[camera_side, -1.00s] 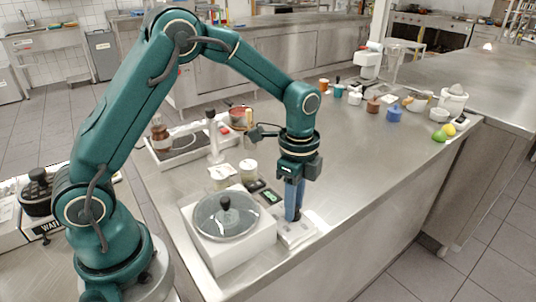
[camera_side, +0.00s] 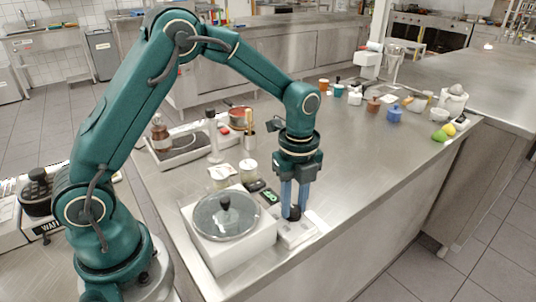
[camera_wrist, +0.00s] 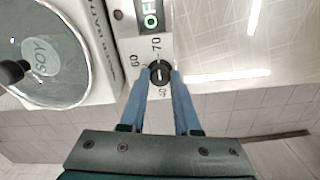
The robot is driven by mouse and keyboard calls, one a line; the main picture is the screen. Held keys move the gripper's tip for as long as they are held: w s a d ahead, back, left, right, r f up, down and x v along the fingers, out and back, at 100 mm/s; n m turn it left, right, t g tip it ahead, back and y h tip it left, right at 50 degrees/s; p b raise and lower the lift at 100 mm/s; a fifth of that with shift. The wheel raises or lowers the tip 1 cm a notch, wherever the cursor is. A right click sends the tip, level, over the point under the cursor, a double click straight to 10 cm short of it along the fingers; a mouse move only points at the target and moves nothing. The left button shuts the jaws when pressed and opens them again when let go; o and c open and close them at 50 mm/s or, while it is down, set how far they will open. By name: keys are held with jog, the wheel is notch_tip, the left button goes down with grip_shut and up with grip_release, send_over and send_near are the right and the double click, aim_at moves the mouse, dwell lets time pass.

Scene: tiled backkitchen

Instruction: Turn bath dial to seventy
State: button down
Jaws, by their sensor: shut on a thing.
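The bath dial (camera_wrist: 159,74) is a small black knob with a white mark on a pale panel, with 60 and 70 printed around it. The side view also shows the dial (camera_side: 292,213) at the front of the white bath (camera_side: 245,245). My gripper (camera_wrist: 160,72) points down at the panel, its two blue fingers shut on the dial from either side. The 70 lies just above the dial in the wrist view, the 60 to its upper left. Exactly where the mark points is hard to tell. A green-lit display (camera_wrist: 150,14) beside the panel is partly cut off.

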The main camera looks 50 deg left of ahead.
aim_at(294, 207)
dwell(0.3)
jog(key=c, duration=0.6)
grip_release()
jog(key=shift+r, duration=2.6)
